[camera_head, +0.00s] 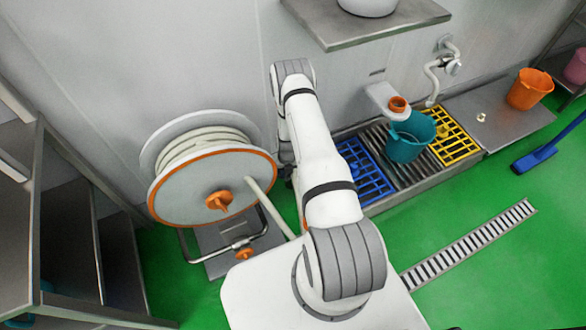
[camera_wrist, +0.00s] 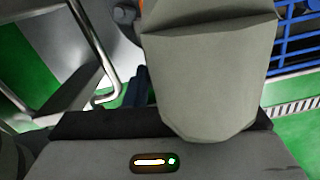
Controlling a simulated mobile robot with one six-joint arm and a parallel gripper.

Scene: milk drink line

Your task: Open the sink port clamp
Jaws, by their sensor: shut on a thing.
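My gripper (camera_wrist: 207,60) fills the middle of the wrist view as a large grey finger above the dark palm with its lit strip. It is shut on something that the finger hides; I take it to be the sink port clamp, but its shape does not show.
The reel's bent metal rail (camera_wrist: 103,70) is close on the left in the wrist view. A teal bucket (camera_head: 404,148) stands beside a yellow grid (camera_head: 453,135). A shelf rack (camera_head: 36,220) is at left.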

